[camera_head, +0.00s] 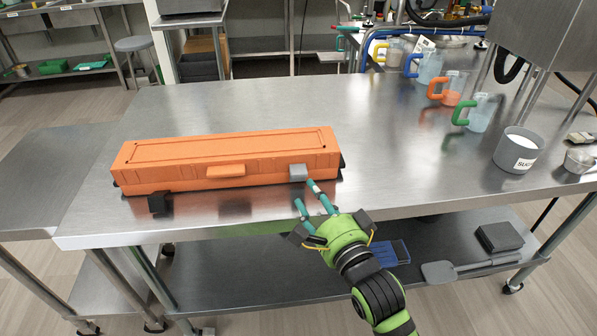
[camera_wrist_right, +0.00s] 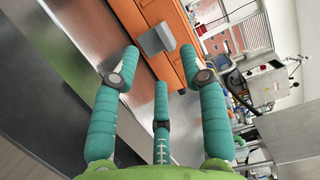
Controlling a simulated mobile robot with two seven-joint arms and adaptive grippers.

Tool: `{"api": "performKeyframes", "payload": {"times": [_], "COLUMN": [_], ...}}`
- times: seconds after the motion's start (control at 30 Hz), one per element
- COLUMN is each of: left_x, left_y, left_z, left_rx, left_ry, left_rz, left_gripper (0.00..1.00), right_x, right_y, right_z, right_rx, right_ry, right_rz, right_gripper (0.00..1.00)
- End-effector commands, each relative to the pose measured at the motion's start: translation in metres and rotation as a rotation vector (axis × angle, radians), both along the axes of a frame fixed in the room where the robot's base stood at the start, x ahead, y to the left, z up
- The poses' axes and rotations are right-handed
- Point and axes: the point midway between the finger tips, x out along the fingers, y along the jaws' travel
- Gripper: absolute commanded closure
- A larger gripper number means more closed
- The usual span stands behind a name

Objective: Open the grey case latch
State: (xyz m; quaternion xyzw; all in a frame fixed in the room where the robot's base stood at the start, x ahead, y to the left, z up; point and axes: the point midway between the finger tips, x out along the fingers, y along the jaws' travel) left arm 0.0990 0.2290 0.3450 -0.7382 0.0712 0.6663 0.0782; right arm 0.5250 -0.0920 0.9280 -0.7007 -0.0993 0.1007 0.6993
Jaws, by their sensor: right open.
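A long orange case (camera_head: 225,160) lies closed on the steel table, its front facing me. The grey latch (camera_head: 298,172) is at the right of its front and looks fastened flat against it. A black latch (camera_head: 158,203) hangs down at the left of the front. My right gripper (camera_head: 307,195) is open and empty, just in front of and below the grey latch, apart from it. In the right wrist view the grey latch (camera_wrist_right: 157,39) on the orange case (camera_wrist_right: 172,62) lies beyond the spread teal fingers. My left gripper is not in view.
The steel table (camera_head: 410,140) is clear around the case. Several handled measuring jugs, such as one with a green handle (camera_head: 478,112), stand at the back right. A white-filled container (camera_head: 518,149) is at the right.

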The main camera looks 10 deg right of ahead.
Motion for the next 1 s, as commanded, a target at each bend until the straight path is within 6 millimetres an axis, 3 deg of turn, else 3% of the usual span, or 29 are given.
{"api": "performKeyframes", "payload": {"times": [0.07, 0.17, 0.4, 0.8, 0.83, 0.9, 0.93, 1.0], "left_x": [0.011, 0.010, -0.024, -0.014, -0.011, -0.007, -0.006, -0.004], "left_y": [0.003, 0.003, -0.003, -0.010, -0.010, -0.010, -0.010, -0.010], "left_z": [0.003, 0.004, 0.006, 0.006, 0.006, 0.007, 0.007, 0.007], "left_rx": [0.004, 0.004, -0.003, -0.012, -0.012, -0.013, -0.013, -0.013], "left_ry": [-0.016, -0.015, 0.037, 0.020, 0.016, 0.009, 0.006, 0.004], "left_rz": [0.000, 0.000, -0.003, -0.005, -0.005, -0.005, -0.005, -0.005], "left_gripper": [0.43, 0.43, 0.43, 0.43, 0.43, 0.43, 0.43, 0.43], "right_x": [0.008, 0.023, 0.055, 0.065, 0.065, 0.064, 0.064, 0.064], "right_y": [0.002, 0.007, 0.016, 0.019, 0.019, 0.019, 0.019, 0.019], "right_z": [0.001, 0.002, 0.000, -0.001, -0.001, -0.001, -0.001, -0.001], "right_rx": [0.001, -0.002, -0.002, -0.001, -0.001, -0.001, -0.001, -0.001], "right_ry": [-0.001, -0.002, -0.001, 0.001, 0.001, 0.001, 0.001, 0.001], "right_rz": [0.001, 0.001, 0.001, 0.000, 0.000, 0.000, 0.000, 0.000], "right_gripper": [0.56, 0.56, 0.56, 0.56, 0.64, 0.92, 1.00, 1.00]}}
